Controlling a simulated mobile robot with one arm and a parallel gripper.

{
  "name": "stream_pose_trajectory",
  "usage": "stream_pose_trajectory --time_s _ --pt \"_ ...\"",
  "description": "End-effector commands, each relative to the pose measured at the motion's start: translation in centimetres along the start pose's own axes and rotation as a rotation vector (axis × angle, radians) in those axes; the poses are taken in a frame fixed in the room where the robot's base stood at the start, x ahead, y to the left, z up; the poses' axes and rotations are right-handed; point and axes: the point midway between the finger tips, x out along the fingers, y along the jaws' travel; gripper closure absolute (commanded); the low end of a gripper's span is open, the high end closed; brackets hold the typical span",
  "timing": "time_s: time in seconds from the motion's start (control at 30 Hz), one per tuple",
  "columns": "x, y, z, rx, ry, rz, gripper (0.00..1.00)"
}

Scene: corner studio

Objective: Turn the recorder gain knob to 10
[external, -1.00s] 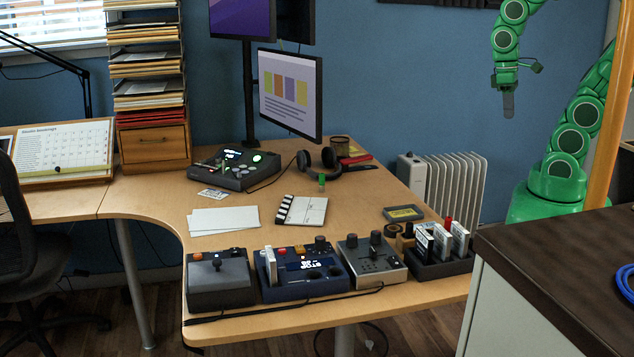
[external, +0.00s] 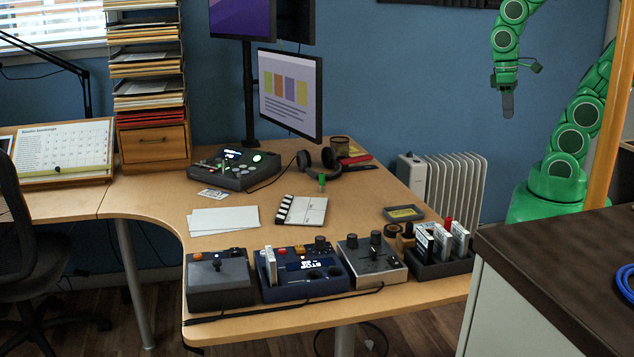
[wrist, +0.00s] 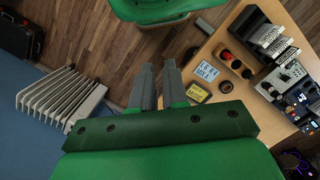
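The recorder (external: 341,284) is a dark blue box with a lit display (external: 307,263) near the front edge of the desk. A dark knob (external: 320,243) stands at its back right; its label and setting are too small to read. Orange and red buttons and a white-grey upright piece are on its left part. My gripper (external: 508,103) hangs high at the upper right, well away from the recorder. In the wrist view my gripper (wrist: 157,82) shows two grey fingers apart with nothing between them.
A silver box with knobs (external: 372,278) stands right of the recorder, and a grey joystick box (external: 220,288) left. A dark holder with upright cards (external: 440,267) is farther right. A dark-topped cabinet (external: 560,265) stands at front right. A white radiator (external: 452,188) is behind the desk.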

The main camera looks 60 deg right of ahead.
Motion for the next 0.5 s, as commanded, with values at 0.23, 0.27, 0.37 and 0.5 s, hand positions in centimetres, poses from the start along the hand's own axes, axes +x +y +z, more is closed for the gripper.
stream_pose_trajectory --time_s 0.23,0.27,0.37,0.5 --pt "-2.2 -2.7 -4.6 -0.114 0.062 -0.035 0.48" --pt "-2.5 -3.3 -5.5 -0.138 0.074 -0.041 0.45" --pt "-3.9 -5.7 -8.6 -0.22 0.119 -0.064 0.45" --pt "-5.8 -9.3 -12.6 -0.333 0.181 -0.095 0.45"
